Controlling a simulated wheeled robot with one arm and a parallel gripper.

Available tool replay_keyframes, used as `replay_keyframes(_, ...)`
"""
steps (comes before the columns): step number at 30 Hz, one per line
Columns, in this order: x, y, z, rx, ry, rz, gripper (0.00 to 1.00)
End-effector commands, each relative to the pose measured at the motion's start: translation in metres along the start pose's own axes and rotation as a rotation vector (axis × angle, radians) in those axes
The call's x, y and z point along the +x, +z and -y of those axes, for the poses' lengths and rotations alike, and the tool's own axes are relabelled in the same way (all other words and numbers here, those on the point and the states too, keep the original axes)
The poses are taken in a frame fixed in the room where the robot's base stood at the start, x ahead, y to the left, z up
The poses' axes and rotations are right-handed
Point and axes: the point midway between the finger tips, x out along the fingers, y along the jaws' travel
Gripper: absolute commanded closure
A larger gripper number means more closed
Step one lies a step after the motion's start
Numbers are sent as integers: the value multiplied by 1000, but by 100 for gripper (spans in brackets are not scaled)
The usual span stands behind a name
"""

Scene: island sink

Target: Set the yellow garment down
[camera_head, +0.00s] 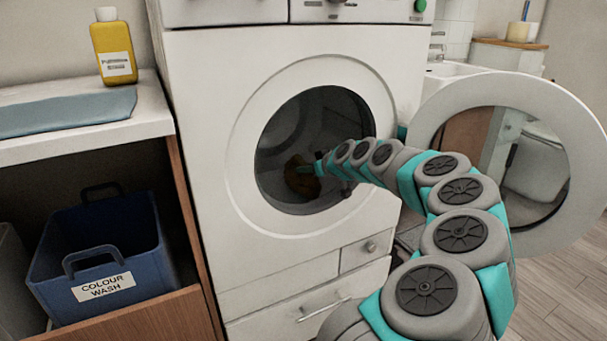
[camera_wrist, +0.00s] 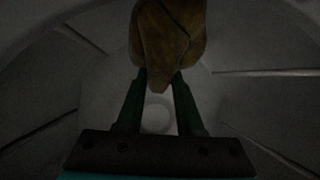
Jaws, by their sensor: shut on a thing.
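The yellow garment (camera_head: 302,178) is a bunched, dark yellow-brown cloth in the shade inside the washing machine's drum (camera_head: 290,135). My gripper (camera_head: 318,168) reaches in through the round opening and is shut on the garment. In the wrist view, the garment (camera_wrist: 168,38) is at the top middle, at the tips of the two green fingers (camera_wrist: 158,84). The pale drum wall surrounds it, and a gap shows between the garment and the wall behind. The drum is dim, so I cannot tell whether the garment touches the drum's bottom.
The washer's round door (camera_head: 575,120) stands open at the right. A blue "COLOUR WASH" basket (camera_head: 140,235) sits under the counter at the left. On the counter (camera_head: 150,115) are a yellow bottle (camera_head: 113,50) and a folded blue-grey cloth (camera_head: 65,113).

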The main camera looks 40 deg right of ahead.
Motion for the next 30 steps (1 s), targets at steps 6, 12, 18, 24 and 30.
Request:
replay_keyframes(6,8,4,0,-2,-5,56,100)
replay_keyframes(12,14,-2,-2,-2,-8,149,100)
replay_keyframes(18,19,-5,-2,-1,-14,235,100)
replay_keyframes(24,23,-8,0,-1,-21,294,100)
replay_keyframes(30,30,8,1,2,-24,303,100)
